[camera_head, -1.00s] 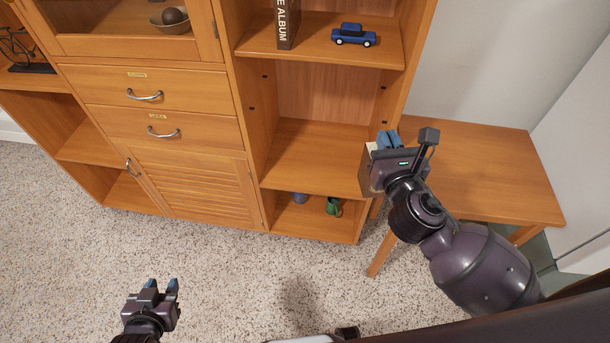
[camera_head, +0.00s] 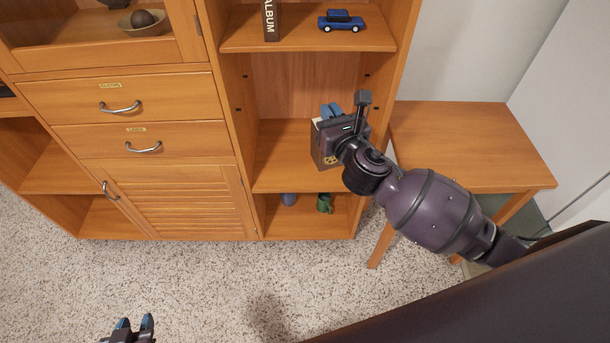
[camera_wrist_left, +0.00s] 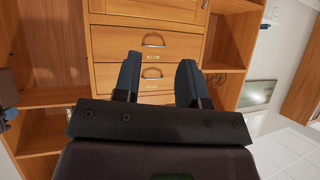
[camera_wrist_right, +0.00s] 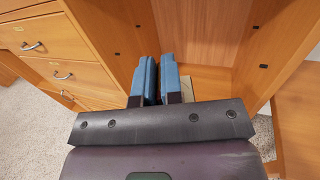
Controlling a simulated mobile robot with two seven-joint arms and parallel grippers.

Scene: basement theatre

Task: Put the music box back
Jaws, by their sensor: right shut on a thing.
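The music box (camera_head: 325,157), a small dark box with a pale top edge and a gold pattern, is in my right gripper (camera_head: 332,112). It is at the front of the cabinet's open middle compartment (camera_head: 282,160), over the right part of its shelf board. I cannot tell whether it touches the board. In the right wrist view, the blue fingers of this gripper (camera_wrist_right: 160,80) are close together and hide most of the box. My left gripper (camera_head: 134,324) is low at the left over the carpet, fingers apart and empty; it also shows in the left wrist view (camera_wrist_left: 158,82).
The shelf above holds a blue toy car (camera_head: 341,20) and an album (camera_head: 271,18). The compartment below holds a blue item (camera_head: 289,199) and a green item (camera_head: 325,203). A wooden table (camera_head: 465,145) stands right of the cabinet, its top clear. The middle compartment's left side is free.

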